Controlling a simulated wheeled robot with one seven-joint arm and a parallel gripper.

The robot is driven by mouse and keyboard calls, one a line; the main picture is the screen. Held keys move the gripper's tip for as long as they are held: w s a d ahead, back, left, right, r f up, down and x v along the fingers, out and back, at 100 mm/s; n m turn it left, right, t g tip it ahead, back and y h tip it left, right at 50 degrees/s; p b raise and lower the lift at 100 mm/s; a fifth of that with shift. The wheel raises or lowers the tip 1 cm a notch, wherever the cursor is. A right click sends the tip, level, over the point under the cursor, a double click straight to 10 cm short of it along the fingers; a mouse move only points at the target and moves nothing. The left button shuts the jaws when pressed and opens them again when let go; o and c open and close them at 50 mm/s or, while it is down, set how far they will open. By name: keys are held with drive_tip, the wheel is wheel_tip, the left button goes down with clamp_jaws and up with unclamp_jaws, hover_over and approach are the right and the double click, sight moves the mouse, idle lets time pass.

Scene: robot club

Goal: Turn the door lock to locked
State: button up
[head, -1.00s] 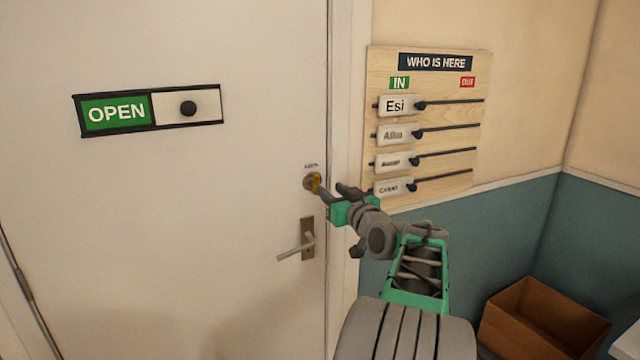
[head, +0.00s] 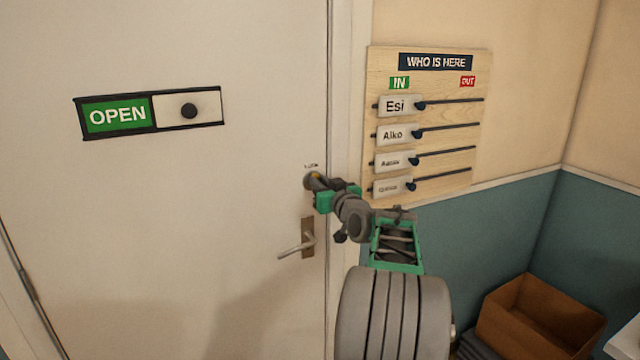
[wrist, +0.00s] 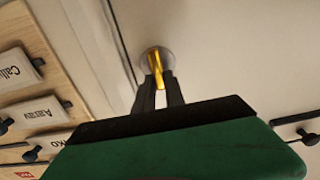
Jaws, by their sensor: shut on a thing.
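The door lock (head: 308,181) is a small round plate on the door near its right edge, above the handle. In the wrist view its brass thumb-turn (wrist: 155,66) stands out from a grey round plate (wrist: 147,61). My gripper (head: 318,183) is at the lock and covers most of it in the head view. In the wrist view the two dark fingers of my gripper (wrist: 160,88) are closed on the thumb-turn. The small marking above the lock is too blurred to read.
The white door (head: 230,220) has a lever handle (head: 297,247) just below my gripper and an OPEN slider sign (head: 150,111) at left. A WHO IS HERE board (head: 440,140) hangs to the right. A cardboard box (head: 540,318) stands on the floor at right.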

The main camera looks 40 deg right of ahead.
clamp_jaws()
drive_tip(key=shift+m, duration=0.5)
drive_tip(key=shift+s+d+f+m+p, duration=0.1)
drive_tip(key=shift+d+f+m, duration=0.15)
drive_tip(key=shift+m, duration=2.6)
drive_tip(key=shift+s+d+f+m+p, duration=0.15)
drive_tip(key=shift+d+f+m, duration=0.1)
drive_tip(key=shift+m, duration=2.55)
drive_tip(key=shift+w+d+f+m+p, duration=0.1)
drive_tip(key=shift+d+f+m, duration=0.15)
drive_tip(key=shift+m, duration=2.6)
drive_tip(key=o, duration=0.6)
unclamp_jaws()
